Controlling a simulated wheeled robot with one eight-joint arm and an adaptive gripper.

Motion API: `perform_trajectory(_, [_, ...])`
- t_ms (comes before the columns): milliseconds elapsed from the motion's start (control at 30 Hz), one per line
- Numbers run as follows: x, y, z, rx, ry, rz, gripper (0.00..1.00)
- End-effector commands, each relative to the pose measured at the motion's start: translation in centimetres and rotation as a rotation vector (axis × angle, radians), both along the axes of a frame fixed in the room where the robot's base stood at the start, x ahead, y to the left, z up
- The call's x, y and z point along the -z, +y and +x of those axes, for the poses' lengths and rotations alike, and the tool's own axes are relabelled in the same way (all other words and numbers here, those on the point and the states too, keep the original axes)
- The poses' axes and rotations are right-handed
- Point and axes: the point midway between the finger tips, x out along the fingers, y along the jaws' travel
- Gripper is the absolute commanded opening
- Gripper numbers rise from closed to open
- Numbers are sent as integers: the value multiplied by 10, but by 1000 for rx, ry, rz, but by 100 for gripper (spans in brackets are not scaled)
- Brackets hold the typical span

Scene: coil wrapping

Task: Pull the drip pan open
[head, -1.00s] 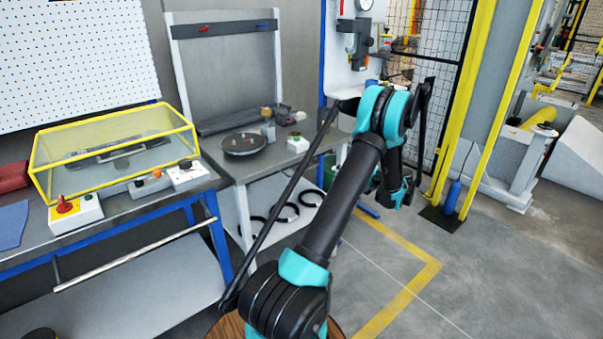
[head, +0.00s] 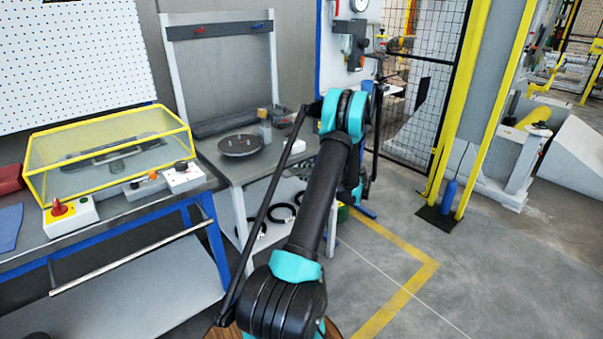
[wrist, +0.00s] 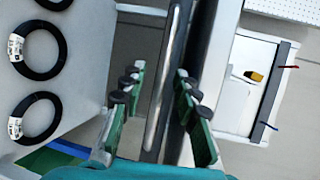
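In the wrist view my gripper (wrist: 160,80) is open, its two green fingers with dark pads set well apart. A long pale metal bar (wrist: 166,75) runs up the picture between the fingers, in front of a dark panel edge. It looks like a pull handle, probably the drip pan's, but the pan itself is not clearly shown. I see no finger touching the bar; how deep it lies between them I cannot tell. In the head view my arm hides the gripper and the bar, at the right side of the small workbench (head: 222,168).
Black rings (wrist: 38,50) with white tags lie on the bench's lower shelf. A round dark plate (head: 240,145) sits on its top. A yellow-framed clear cover (head: 105,150) stands on the left bench. A yellow post (head: 462,110) and mesh fence stand right. Floor at front right is clear.

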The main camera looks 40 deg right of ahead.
Motion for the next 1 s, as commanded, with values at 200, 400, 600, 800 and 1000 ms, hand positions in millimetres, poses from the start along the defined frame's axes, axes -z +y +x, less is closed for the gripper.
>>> perform_trajectory(200, [0, 1, 1, 0, 0, 0, 31])
perform_trajectory(400, [0, 1, 1, 0, 0, 0, 15])
perform_trajectory(600, [0, 1, 1, 0, 0, 0, 0])
perform_trajectory(800, [0, 1, 1, 0, 0, 0, 0])
perform_trajectory(1000, [1, -1, 1, 0, 1, 0, 0])
